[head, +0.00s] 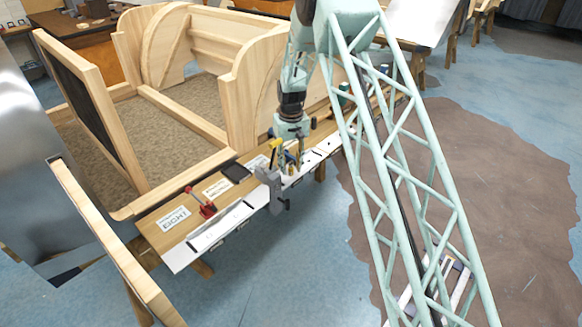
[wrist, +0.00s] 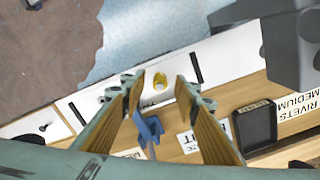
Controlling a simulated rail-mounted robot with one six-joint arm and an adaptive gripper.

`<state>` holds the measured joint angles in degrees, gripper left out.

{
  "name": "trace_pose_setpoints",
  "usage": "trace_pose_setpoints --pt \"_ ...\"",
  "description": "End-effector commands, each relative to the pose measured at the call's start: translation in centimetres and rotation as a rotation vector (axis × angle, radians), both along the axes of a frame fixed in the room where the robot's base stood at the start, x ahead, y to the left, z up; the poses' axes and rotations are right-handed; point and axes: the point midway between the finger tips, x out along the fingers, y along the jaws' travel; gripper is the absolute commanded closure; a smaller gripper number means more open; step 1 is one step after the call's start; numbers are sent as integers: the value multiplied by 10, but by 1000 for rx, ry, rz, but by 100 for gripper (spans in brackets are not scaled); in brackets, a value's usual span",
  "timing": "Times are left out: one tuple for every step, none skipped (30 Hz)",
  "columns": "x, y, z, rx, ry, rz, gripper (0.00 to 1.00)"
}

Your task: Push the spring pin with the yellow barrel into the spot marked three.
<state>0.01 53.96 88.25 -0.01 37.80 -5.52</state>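In the wrist view a small yellow ring-shaped piece (wrist: 160,80), which looks like the yellow barrel of the spring pin seen end-on, is on the white strip (wrist: 225,55). My gripper (wrist: 158,86) has its two fingers spread, one to each side of the yellow piece, with a gap on both sides. In the head view my gripper (head: 291,168) hangs low over the bench edge; its fingertips are small and partly hidden among tools there. The mark three is not readable in either view.
A blue clamp-like tool (wrist: 149,128) lies close to the fingers. A grey block (wrist: 292,48) and a black tray (wrist: 255,125) are to the right. A red tool (head: 203,203) stands on the bench. The wooden bodyframe (head: 130,150) is behind the bench.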

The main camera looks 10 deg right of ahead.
Motion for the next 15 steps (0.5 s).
trace_pose_setpoints --pt "0 0 0 0 0 0 71" --pt "0 0 1 0 0 0 71" --pt "0 0 2 0 0 0 71" --pt "0 0 2 0 0 0 71" --pt "0 0 4 0 0 0 71" --pt "0 0 5 0 -1 0 71" --pt "0 0 7 0 -1 0 71" --pt "0 0 9 0 -1 0 71" --pt "0 0 12 0 -1 0 71" --pt "1 0 14 0 -1 0 71" --pt "1 0 17 0 -2 0 71" --pt "1 0 21 0 -2 0 71" --pt "1 0 24 0 -2 0 71" --pt "1 0 27 0 -2 0 71" --pt "1 0 32 0 -2 0 71"
